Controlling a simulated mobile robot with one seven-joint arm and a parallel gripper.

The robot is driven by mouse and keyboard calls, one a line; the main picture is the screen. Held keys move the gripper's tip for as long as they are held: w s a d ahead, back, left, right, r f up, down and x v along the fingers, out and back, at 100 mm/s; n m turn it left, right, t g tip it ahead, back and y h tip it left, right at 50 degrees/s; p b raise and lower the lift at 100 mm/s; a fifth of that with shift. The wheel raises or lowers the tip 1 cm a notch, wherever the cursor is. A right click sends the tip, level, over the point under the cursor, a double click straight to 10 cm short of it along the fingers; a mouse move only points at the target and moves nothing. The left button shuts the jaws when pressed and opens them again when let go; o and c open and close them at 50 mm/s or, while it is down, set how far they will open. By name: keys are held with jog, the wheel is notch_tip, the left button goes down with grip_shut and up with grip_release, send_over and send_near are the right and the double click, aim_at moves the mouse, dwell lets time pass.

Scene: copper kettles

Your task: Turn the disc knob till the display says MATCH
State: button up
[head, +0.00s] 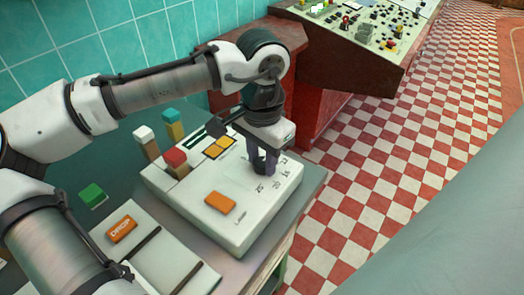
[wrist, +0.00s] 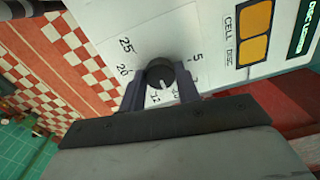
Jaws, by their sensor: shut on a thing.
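The disc knob (wrist: 156,76) is a dark round knob with a white pointer mark, on the white console (head: 230,235). In the wrist view my gripper (wrist: 161,88) has one finger on each side of it, shut on the knob. The pointer faces the lower part of the printed dial, between numbers I cannot read surely; 25 and 20 are at left, 5 at right. Two orange panels (head: 219,147), labelled CELL and DISC in the wrist view (wrist: 254,33), show no readable MATCH.
An orange button (head: 219,202) sits on the console. Block-topped posts (head: 176,161) stand along its left. An orange DROP button (head: 122,229) and a green block (head: 92,194) are further left. A sloped control desk (head: 365,40) stands behind. Checkered floor (head: 385,180) is at right.

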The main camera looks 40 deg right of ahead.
aim_at(262, 162)
jog(key=m+p, duration=0.1)
jog(key=m, duration=0.1)
jog(key=m+p, duration=0.1)
jog(key=p, duration=0.1)
jog(key=shift+r+m, duration=0.2)
jog(key=shift+m, duration=0.2)
jog(key=shift+f+m+p, duration=0.1)
jog(key=shift+m+p, duration=0.4)
jog(key=shift+m, duration=0.5)
jog(key=shift+w, duration=0.1)
jog(key=o, duration=1)
jog(key=shift+c, duration=0.2)
notch_tip(262, 162, up, 14)
jog(key=shift+f, duration=0.15)
